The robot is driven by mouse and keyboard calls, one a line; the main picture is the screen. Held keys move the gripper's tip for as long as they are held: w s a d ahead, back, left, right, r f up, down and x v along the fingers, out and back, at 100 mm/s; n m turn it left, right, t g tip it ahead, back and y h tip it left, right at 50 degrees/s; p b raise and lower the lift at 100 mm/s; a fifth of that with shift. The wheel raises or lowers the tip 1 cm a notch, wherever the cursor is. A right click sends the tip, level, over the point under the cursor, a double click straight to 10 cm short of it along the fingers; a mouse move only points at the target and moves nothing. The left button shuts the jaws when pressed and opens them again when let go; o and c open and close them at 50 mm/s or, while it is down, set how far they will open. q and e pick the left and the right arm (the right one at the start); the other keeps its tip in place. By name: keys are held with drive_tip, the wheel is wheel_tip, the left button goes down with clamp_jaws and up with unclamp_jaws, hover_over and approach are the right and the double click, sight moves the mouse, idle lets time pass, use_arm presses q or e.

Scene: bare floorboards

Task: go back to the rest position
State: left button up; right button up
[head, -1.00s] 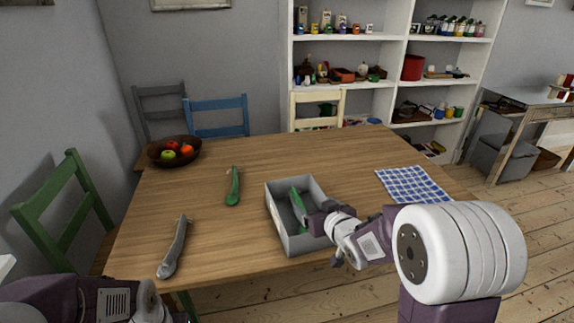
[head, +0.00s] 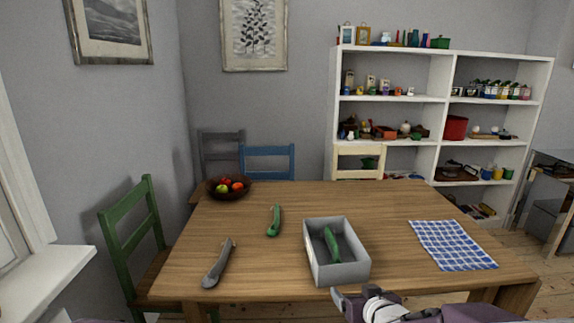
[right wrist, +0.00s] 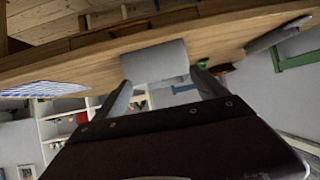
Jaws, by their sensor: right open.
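My right gripper (head: 355,298) is at the bottom edge of the head view, in front of the table's near edge and apart from the grey box (head: 345,272). It is open and empty; its two fingers also show spread in the right wrist view (right wrist: 163,88). A green tool (head: 332,244) lies inside the grey box. A second green tool (head: 274,221) lies on the table left of the box. A grey tool (head: 219,265) lies nearer the table's left front. My left gripper is not in view.
The wooden table (head: 400,230) also carries a dark fruit bowl (head: 229,194) and a blue checked cloth (head: 452,245). A green chair (head: 135,245) stands at the left. Blue (head: 267,163) and cream (head: 358,163) chairs stand behind. White shelves (head: 438,120) line the back.

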drive_tip(key=s+f+m+g+h, duration=0.1)
drive_tip(key=s+f+g, duration=0.45)
drive_tip(key=s, duration=0.45)
drive_tip(key=s+f+g, duration=0.4)
drive_tip(key=s+f, duration=0.2)
drive_tip(key=s, duration=0.4)
wheel_tip(320, 180, up, 18)
drive_tip(key=s+g+p, duration=0.1)
drive_tip(key=p, duration=1.7)
drive_tip(key=shift+s+d, duration=0.2)
drive_tip(key=shift+d, duration=0.2)
